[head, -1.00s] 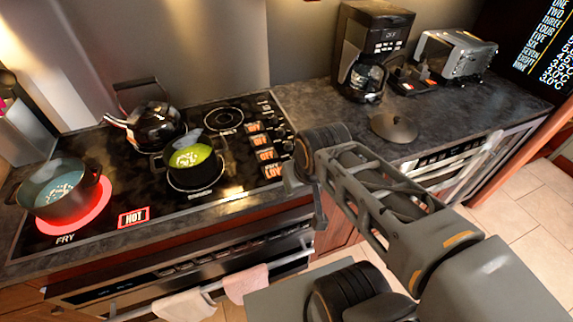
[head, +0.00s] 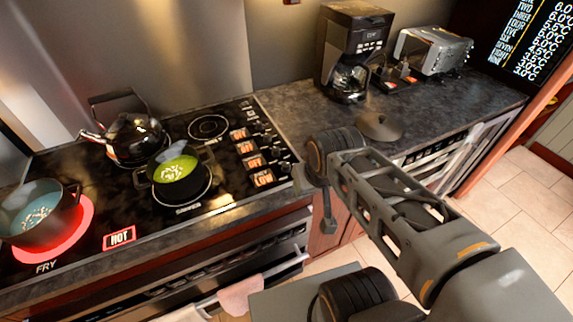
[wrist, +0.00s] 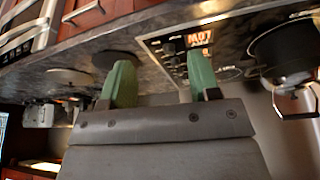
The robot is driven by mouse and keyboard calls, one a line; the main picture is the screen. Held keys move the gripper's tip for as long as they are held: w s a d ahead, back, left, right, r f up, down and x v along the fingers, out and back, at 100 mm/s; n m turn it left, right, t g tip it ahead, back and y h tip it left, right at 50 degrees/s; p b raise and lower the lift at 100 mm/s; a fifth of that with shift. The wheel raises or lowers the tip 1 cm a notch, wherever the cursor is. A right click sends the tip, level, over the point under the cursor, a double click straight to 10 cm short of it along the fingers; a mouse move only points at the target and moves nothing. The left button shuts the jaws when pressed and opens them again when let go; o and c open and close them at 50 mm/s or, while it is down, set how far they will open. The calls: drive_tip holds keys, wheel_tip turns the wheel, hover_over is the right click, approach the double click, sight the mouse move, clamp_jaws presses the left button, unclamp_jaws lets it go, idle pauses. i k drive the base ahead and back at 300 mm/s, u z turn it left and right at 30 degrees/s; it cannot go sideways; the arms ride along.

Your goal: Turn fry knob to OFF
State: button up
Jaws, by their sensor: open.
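The black cooktop (head: 222,180) has a column of dark knobs along its right edge. The knob closest to me (head: 284,169) sits beside a lit orange label that seems to read FRY LOW (head: 263,178). The labels above it appear to read OFF. My gripper (wrist: 162,80) is open and empty, its two green fingers apart in the wrist view. In the head view its end is mostly hidden by my arm, just right of the knobs. The wrist view shows the cooktop edge and a lit label (wrist: 199,38) beyond the fingers, with no contact visible.
A blue-filled pot (head: 38,210) stands on the glowing red FRY burner, near a HOT sign (head: 119,238). A green-filled pot (head: 178,172) and a kettle (head: 132,138) stand behind. A lid (head: 379,127), coffee maker (head: 350,55) and toaster (head: 432,50) occupy the right counter.

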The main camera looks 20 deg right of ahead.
sight(285, 167)
drive_tip(key=u, duration=1.7)
drive_tip(key=k, duration=0.65)
drive_tip(key=z, duration=1)
drive_tip(key=i, duration=0.8)
